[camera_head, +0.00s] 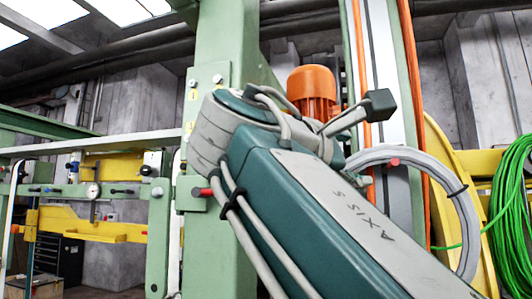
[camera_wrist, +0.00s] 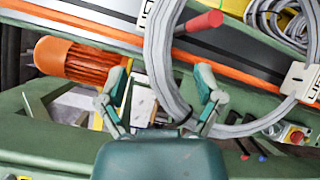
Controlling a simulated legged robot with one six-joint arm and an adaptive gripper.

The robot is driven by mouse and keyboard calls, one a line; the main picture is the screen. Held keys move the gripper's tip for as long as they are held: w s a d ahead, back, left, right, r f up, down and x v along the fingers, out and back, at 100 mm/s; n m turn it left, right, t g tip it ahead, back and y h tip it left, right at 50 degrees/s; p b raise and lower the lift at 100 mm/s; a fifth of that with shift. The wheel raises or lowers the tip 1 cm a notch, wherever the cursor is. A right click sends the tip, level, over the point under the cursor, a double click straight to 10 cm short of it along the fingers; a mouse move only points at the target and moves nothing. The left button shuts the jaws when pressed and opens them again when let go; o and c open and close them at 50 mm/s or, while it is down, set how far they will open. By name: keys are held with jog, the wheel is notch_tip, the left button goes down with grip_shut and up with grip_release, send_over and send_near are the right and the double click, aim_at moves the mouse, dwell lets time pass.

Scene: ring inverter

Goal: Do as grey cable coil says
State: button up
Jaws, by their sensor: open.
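The grey cable coil (camera_head: 462,205) hangs to the right of my arm in the head view, at a red-tipped peg (camera_head: 394,162). A black tie binds its right side. In the wrist view the coil (camera_wrist: 157,50) is large and close, and the red peg (camera_wrist: 200,24) passes through its loop. My gripper (camera_wrist: 160,84) is open, with one fingertip on each side of the coil's lower left strand in the picture. I cannot tell whether it touches the coil.
An orange motor (camera_head: 312,92) stands behind my arm. A green cable coil (camera_head: 510,215) hangs at far right by a yellow ring (camera_head: 440,135). A green column (camera_head: 225,50) rises behind the arm. A red button (camera_wrist: 295,136) shows in the wrist view.

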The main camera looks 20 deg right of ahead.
jog(key=v, duration=0.9)
jog(key=shift+s+a, duration=0.15)
jog(key=shift+a, duration=0.15)
jog(key=shift+d+f, duration=0.1)
